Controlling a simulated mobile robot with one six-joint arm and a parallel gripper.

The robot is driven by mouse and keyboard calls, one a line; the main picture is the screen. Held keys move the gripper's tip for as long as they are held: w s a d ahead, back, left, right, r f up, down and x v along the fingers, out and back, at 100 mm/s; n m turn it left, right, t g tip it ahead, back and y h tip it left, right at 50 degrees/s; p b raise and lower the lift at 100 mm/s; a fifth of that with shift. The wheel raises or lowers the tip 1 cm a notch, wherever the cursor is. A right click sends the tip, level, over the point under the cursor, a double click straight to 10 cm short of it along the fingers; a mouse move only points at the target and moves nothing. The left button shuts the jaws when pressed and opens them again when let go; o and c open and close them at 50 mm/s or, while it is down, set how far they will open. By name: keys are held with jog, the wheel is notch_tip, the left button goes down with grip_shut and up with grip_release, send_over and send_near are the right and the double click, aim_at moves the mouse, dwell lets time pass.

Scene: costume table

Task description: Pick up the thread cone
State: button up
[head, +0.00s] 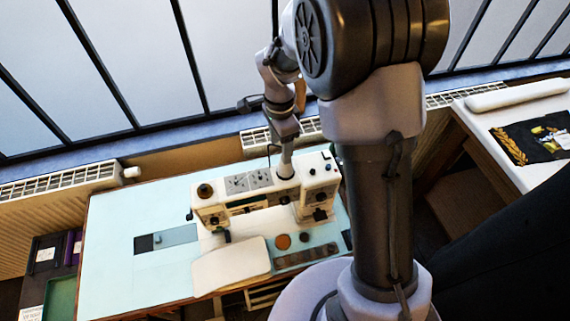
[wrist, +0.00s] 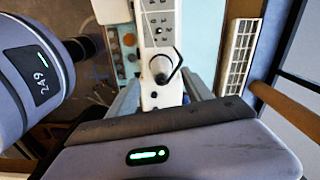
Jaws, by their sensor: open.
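A grey thread cone (head: 287,162) stands upright on top of the white sewing machine (head: 250,190). In the wrist view the cone (wrist: 160,66) is seen from above, beside a dark curved wire. My gripper (wrist: 160,90) is open, with one finger to each side of the lower part of the wrist picture and the cone ahead between them. In the head view my gripper (head: 285,138) is just above the cone's top. I cannot tell whether the fingers touch it.
The sewing machine stands on a pale blue table (head: 120,230). A dark tray strip (head: 305,255) and round items lie in front of the machine. Radiators (head: 60,185) and a window wall are behind. A second table with embroidered cloth (head: 535,140) is at right.

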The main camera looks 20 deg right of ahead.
jog(key=f, duration=0.1)
jog(key=d+f, duration=0.1)
jog(key=f, duration=0.2)
jog(key=shift+d+f, duration=0.25)
jog(key=shift+f, duration=0.1)
jog(key=shift+w+f, duration=0.1)
jog(key=shift+f, duration=0.25)
jog(key=shift+r, duration=0.1)
jog(key=shift+c, duration=1.1)
grip_shut()
notch_tip(320, 180, up, 10)
jog(key=shift+p, duration=0.45)
